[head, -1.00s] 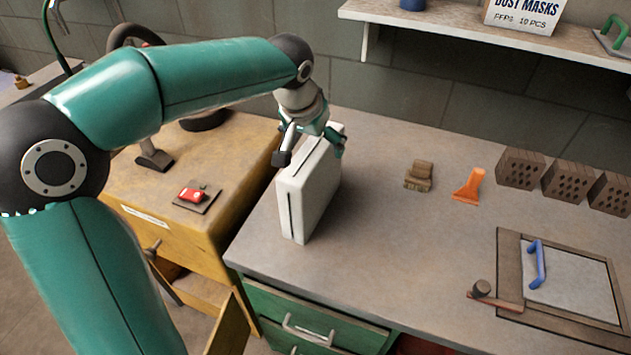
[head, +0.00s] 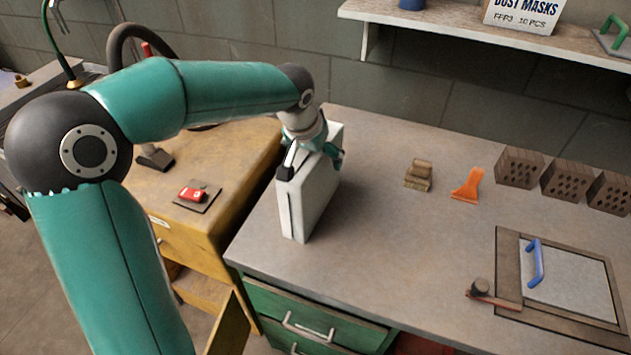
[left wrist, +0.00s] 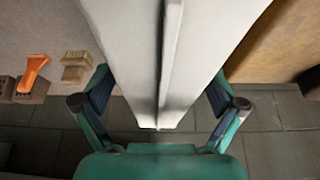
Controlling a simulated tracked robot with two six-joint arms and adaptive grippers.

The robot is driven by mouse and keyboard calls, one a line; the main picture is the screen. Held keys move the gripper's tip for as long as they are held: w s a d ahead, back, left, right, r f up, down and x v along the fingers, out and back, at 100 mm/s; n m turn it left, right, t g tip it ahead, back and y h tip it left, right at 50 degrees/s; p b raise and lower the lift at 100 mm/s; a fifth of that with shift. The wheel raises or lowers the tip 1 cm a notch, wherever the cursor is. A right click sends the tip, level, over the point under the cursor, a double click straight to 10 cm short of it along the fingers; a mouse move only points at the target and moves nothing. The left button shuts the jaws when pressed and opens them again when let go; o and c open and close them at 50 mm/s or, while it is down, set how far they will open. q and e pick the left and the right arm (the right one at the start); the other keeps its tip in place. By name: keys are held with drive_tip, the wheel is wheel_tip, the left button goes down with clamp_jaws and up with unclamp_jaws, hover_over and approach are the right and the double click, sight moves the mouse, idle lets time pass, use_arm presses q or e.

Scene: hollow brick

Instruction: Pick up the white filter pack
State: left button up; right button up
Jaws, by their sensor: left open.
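The white filter pack (head: 313,200) stands upright on its narrow side near the left end of the grey workbench. A dark seam runs down its narrow face. My left gripper (head: 312,157) is over the pack's top, with one finger on either side of it. In the left wrist view the pack (left wrist: 190,55) lies between the two open fingers of my left gripper (left wrist: 160,103). The lower part of the far finger is hidden behind the pack. My right gripper is not in view.
A brush (head: 418,175), an orange scraper (head: 468,186) and several hollow bricks (head: 564,180) stand right of the pack. A framed board with a blue handle (head: 570,285) lies front right. The yellow cabinet (head: 215,160) adjoins on the left. The bench's middle is clear.

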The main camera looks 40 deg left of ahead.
use_arm(q)
drive_tip(key=shift+f, duration=0.15)
drive_tip(key=shift+c, duration=0.3)
drive_tip(key=c, duration=1.6)
